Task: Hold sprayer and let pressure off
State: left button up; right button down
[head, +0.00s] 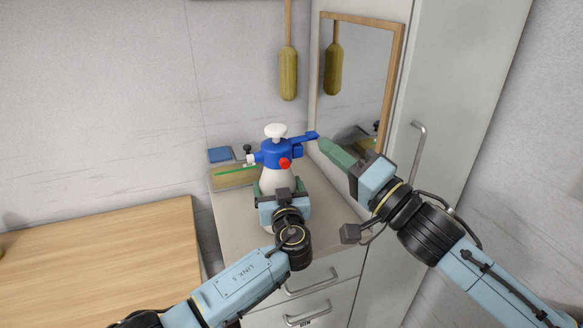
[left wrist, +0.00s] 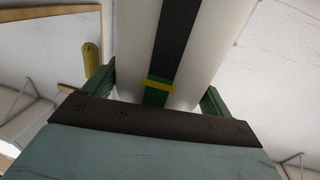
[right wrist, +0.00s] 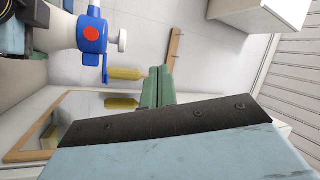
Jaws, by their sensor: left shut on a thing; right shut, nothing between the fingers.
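The sprayer (head: 276,155) stands upright on the countertop, with a white bottle, a blue head, a white pump knob on top and a red button (head: 284,163) on the side. My left gripper (head: 282,189) is shut around its bottle, whose white body (left wrist: 200,50) with a dark strip fills the left wrist view.
A mirror (head: 398,75) with a wooden frame stands behind the right gripper, beside a tall cabinet (head: 460,80). A yellow-green brush (head: 288,75) hangs above the sprayer.

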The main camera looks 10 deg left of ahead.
aim_at(285, 163)
jog(key=s+r+n+g+y, duration=0.45)
jog(key=n+g, duration=0.45)
jog(key=n, duration=1)
jog(key=w+d+f+n+t+h, duration=0.1)
jog(key=w+f+n+h, duration=0.2)
jog(key=f+n+h, duration=0.2)
jog(key=shift+w+d+f+n+t+h, duration=0.2)
jog(key=shift+f+n+t+h, duration=0.15)
jog(key=shift+f+h, duration=0.45)
jog(key=shift+r, duration=0.1)
jog(key=w+a+f, duration=0.4)
jog(key=w+a, duration=0.1)
jog(key=a, duration=0.4)
jog(key=shift+w+f, duration=0.2)
jog(key=shift+w, duration=0.1)
